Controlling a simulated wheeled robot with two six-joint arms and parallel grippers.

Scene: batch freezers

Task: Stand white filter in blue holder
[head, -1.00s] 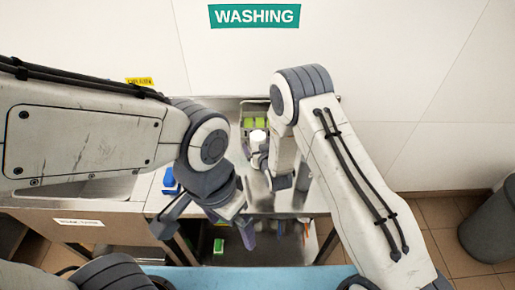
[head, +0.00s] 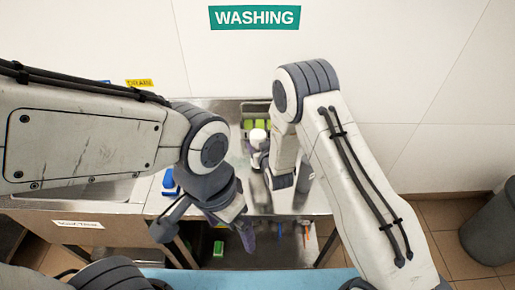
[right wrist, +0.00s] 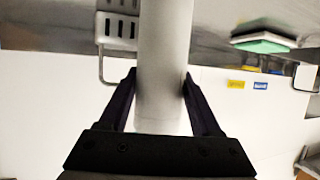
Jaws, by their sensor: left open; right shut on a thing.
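The white filter (head: 258,136) shows as a small white cylinder near the middle of the head view, over the steel counter. In the right wrist view the filter (right wrist: 165,60) is a long pale cylinder between the two dark fingers. My right gripper (right wrist: 160,85) is shut on it; in the head view its fingers are mostly hidden by my right arm. The blue holder (head: 170,183) stands at the counter's left front, partly hidden behind my left arm. My left gripper (head: 207,226) is open and empty near the counter's front edge, with the holder just behind it.
A rack with green items (head: 257,124) stands at the back of the steel counter (head: 285,203), close behind the filter. A sink basin lies at the left. A green block (head: 218,248) lies on the lower shelf. A grey bin (head: 490,225) stands far right.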

